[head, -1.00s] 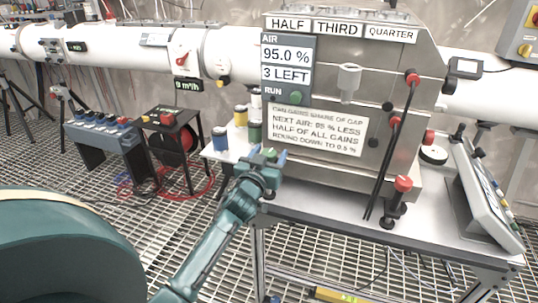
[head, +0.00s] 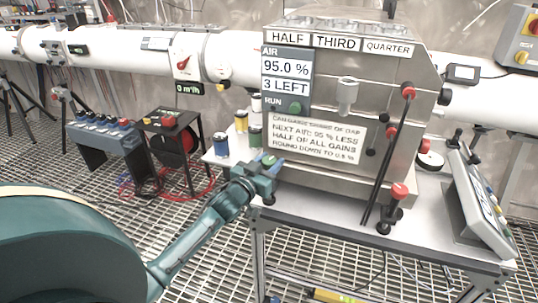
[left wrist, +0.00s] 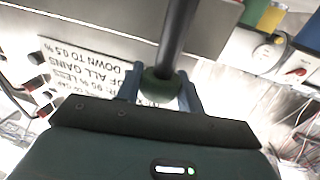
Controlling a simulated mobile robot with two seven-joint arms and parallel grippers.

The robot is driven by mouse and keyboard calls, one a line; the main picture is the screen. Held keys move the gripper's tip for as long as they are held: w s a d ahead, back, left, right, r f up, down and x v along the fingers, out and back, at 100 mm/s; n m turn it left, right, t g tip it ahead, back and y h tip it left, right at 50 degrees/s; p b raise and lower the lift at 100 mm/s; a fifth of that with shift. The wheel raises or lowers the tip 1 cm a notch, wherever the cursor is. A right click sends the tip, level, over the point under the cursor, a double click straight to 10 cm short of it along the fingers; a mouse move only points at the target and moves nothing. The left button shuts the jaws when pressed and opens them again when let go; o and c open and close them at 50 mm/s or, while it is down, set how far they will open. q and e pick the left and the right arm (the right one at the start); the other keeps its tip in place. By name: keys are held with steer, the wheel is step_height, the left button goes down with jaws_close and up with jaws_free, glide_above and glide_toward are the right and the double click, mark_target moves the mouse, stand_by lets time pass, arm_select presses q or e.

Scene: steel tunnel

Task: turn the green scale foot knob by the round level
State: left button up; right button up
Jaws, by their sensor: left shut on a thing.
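A small green knob (head: 268,159) shows at the front left corner of the steel machine's table in the head view. In the left wrist view the green knob (left wrist: 160,86) sits between my two blue-grey fingertips, with a dark rod rising from it. My left gripper (head: 268,164) is shut on this knob; it also shows in the left wrist view (left wrist: 160,92). The gripper's body hides part of the knob. I cannot pick out the round level with certainty. My right gripper is not in view.
The machine (head: 345,85) stands close behind the gripper, its panel reading 95.0 % and 3 LEFT. Grating floor (head: 215,270) is open below.

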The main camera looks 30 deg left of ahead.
arm_select(q)
steer(key=shift+m+h+p, duration=0.35)
steer(key=shift+m+h, duration=0.85)
steer(key=shift+h, duration=0.7)
steer(key=o, duration=1)
steer(key=shift+s, duration=0.1)
steer(key=s, duration=0.4)
steer(key=s+a, duration=0.1)
steer(key=s, duration=0.3)
steer(key=s+a+b, duration=0.1)
steer(key=s, duration=0.3)
steer(key=shift+s+a, duration=0.25)
steer(key=shift+s, duration=0.15)
